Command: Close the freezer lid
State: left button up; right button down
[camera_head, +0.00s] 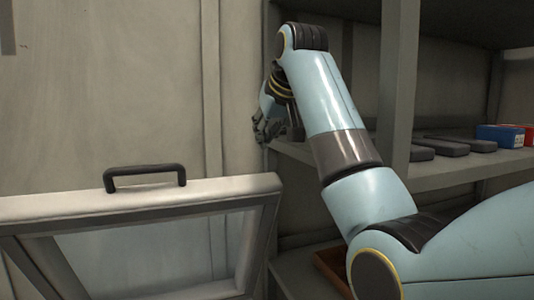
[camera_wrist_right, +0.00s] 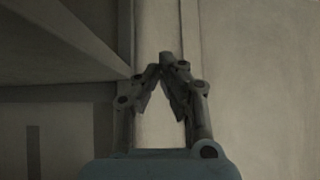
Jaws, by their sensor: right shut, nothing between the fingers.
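The freezer lid (camera_head: 130,205) stands raised at the lower left of the head view, a pale frame around a glassy panel. A dark handle (camera_head: 145,173) sits on its top edge. The freezer body is not visible. My right gripper (camera_head: 262,135) is to the right of the handle and higher in the picture, apart from the lid, close to the shelf upright. In the right wrist view my right gripper (camera_wrist_right: 162,68) has its fingertips together with nothing between them. The lid does not show there. My left gripper is in neither view.
A grey shelf unit (camera_head: 398,90) fills the right, beside and behind my right arm. Its middle shelf holds dark flat items (camera_head: 440,146), a blue box (camera_head: 500,135) and a red box (camera_head: 529,133). A brown tray (camera_head: 330,268) is lower down. A panelled wall (camera_head: 100,80) stands behind the lid.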

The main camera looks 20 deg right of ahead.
jog(key=f+p, duration=0.1)
jog(key=f, duration=0.1)
jog(key=f+p, duration=0.2)
jog(key=shift+w+f, duration=0.2)
jog(key=shift+f, duration=0.2)
jog(key=shift+s, duration=0.25)
jog(key=shift+f, duration=0.2)
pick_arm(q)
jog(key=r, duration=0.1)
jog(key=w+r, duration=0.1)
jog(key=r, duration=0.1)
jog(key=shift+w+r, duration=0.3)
